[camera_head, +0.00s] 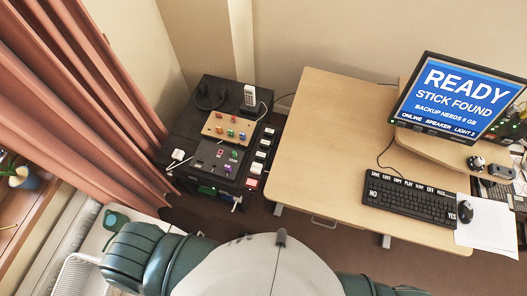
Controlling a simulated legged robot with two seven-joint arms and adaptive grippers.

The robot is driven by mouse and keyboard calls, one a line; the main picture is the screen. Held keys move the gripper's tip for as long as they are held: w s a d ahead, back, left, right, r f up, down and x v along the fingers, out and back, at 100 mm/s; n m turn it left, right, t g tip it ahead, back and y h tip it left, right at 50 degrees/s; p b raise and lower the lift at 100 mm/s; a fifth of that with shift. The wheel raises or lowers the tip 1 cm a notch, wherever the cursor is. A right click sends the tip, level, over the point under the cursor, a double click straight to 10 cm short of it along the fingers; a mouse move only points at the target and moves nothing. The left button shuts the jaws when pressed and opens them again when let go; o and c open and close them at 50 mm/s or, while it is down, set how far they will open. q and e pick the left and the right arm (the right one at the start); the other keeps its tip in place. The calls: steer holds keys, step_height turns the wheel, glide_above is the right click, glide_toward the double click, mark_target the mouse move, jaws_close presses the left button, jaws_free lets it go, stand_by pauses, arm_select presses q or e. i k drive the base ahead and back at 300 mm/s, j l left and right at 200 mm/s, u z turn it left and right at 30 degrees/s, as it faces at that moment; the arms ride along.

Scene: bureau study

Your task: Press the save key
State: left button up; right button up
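A black keyboard (410,203) lies on the wooden desk at the right. Small white labels run along its back edge. The leftmost label seems to read SAVE (375,173), but the print is small. A NO label is at the keyboard's left end and a YES label at its right end. The monitor (457,97) behind it shows READY, STICK FOUND and BACKUP NEEDS 6 GB on blue. Green and white parts of my own body show along the bottom edge. Neither of my grippers is in view, and nothing touches the keyboard.
The desk (325,150) is bare left of the keyboard. A mouse (465,211) and white paper (490,232) lie to its right. A black cabinet (180,152) on the left carries a phone (249,97), a panel of coloured knobs (229,128) and several labelled switches. A pinkish curtain (75,75) hangs far left.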

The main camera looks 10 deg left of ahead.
mark_target(374, 175)
steer(key=z, duration=1.6)
